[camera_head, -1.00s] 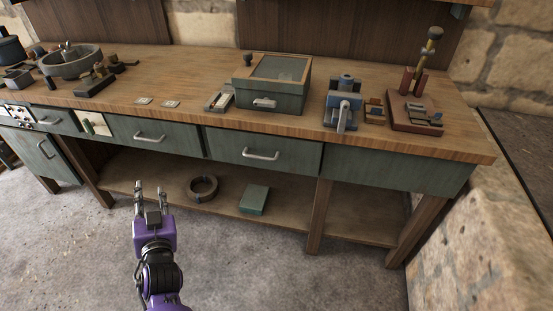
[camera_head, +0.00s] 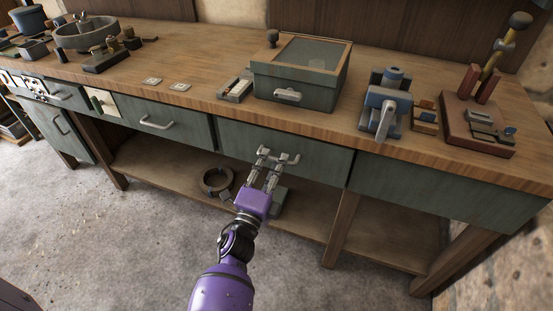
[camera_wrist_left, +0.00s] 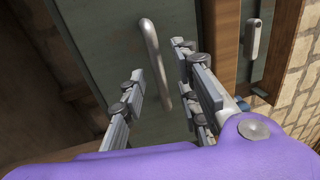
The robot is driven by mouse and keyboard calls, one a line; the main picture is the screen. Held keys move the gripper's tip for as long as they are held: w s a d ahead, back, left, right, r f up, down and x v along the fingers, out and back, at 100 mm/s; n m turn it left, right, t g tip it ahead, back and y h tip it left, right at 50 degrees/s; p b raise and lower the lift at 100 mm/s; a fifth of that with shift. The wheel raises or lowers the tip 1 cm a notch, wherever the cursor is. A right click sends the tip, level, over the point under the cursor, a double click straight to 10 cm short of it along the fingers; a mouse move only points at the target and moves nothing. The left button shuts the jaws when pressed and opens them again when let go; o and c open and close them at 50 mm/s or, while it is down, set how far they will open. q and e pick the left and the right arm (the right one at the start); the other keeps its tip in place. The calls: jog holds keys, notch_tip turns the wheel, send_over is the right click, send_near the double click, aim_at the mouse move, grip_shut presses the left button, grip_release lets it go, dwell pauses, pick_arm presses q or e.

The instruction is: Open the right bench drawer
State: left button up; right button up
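The right bench drawer (camera_head: 325,163) has a green-grey front and looks closed, flush under the bench top. Its silver bar handle (camera_head: 292,159) is partly hidden by my left gripper (camera_head: 268,161). In the left wrist view, the handle (camera_wrist_left: 153,52) appears between the two spread fingers, against the drawer front (camera_wrist_left: 112,35). My left gripper is open, with its fingertips close to the handle; I cannot tell whether they touch it. My right gripper is not in view.
Another closed drawer (camera_head: 150,119) sits to the left, and a plain panel (camera_head: 435,190) to the right. A glass-topped box (camera_head: 300,75) and a blue vise (camera_head: 387,105) stand on the bench top (camera_head: 200,70). A dark ring (camera_head: 216,180) lies on the lower shelf.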

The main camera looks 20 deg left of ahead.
pick_arm(q)
jog(key=shift+w+r, duration=0.15)
jog(key=shift+w, duration=0.9)
jog(key=shift+c, duration=0.4)
grip_shut()
